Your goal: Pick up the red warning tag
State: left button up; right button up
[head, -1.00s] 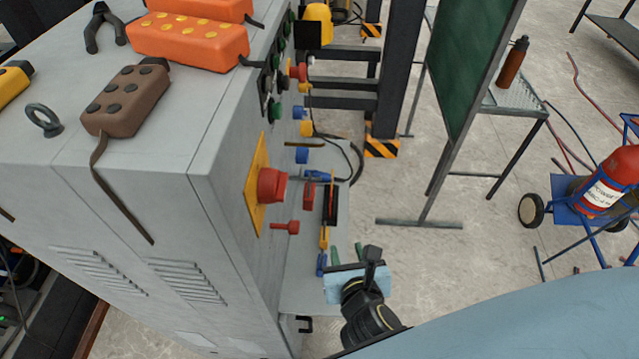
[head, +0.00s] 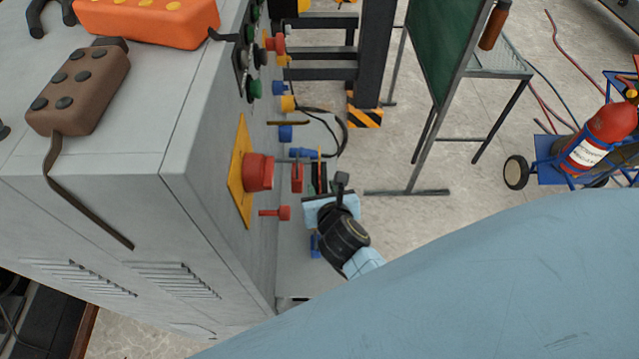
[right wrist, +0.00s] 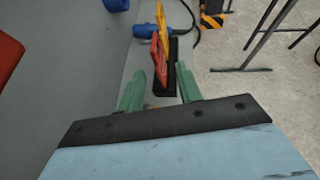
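The red warning tag (right wrist: 158,58) stands upright at the near end of a black holder (right wrist: 173,72) in the right wrist view, with a yellow tag (right wrist: 163,22) behind it. In the head view the red tag (head: 297,177) shows beside the cabinet front, just beyond my right gripper (head: 316,186). In the right wrist view my right gripper (right wrist: 160,88) is open, with its two green fingers apart. The tag lies ahead of the gap between them, and nothing shows held. My left gripper is not in view.
A grey cabinet (head: 190,250) stands close on the left, with a red emergency button (head: 258,172) and a red knob (head: 284,213) sticking out. A blue connector (right wrist: 146,30) lies by the holder. A green board (head: 435,50) and a fire extinguisher cart (head: 550,172) stand right over open floor.

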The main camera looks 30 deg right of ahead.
jog(key=x, duration=0.2)
jog(key=shift+w+f, duration=0.15)
jog(key=shift+w, duration=0.15)
grip_shut()
